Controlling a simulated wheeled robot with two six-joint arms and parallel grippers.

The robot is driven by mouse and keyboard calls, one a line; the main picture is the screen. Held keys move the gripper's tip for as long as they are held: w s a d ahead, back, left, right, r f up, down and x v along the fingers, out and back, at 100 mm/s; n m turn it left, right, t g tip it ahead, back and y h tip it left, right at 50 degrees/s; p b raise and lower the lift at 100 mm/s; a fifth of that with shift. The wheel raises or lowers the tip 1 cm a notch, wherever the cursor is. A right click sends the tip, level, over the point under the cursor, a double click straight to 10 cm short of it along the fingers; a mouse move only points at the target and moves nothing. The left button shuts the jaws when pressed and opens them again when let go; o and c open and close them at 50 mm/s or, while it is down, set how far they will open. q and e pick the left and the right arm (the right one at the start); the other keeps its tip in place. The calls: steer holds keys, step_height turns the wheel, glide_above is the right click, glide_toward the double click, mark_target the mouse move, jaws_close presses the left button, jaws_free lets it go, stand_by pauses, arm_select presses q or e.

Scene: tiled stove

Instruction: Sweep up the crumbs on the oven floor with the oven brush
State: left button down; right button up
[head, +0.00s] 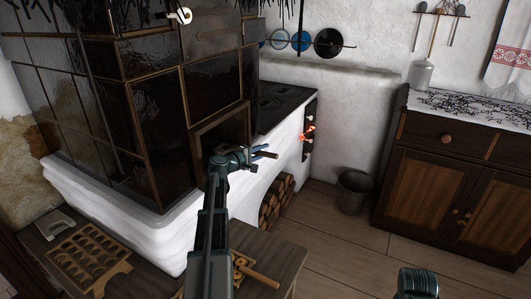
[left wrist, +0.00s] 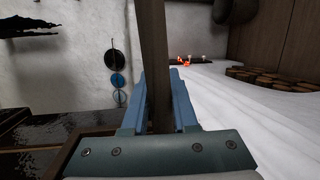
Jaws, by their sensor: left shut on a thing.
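The oven brush shows only as a brown wooden handle (left wrist: 155,50). In the left wrist view the handle runs between my blue fingers and out of the top of the picture. My left gripper (left wrist: 160,105) is shut on it. In the head view the left gripper (head: 260,151) is just right of the dark oven opening (head: 226,126), with a short brown end of the handle (head: 270,155) beside its fingers. The brush head is not seen. The oven floor and any crumbs are hidden from both views. My right gripper is not in view.
The tiled stove (head: 160,100) stands left on a white base. Firewood (head: 276,198) fills an arch below, and a bucket (head: 354,192) stands on the floor. A bench (head: 270,255) and a wooden mould tray (head: 90,258) are in front. A cabinet (head: 445,170) stands right.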

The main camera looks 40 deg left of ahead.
arm_select(q)
steer(key=a, duration=0.3)
steer(key=shift+s, duration=0.1)
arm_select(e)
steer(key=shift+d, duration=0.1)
arm_select(q)
steer(key=shift+a, duration=0.1)
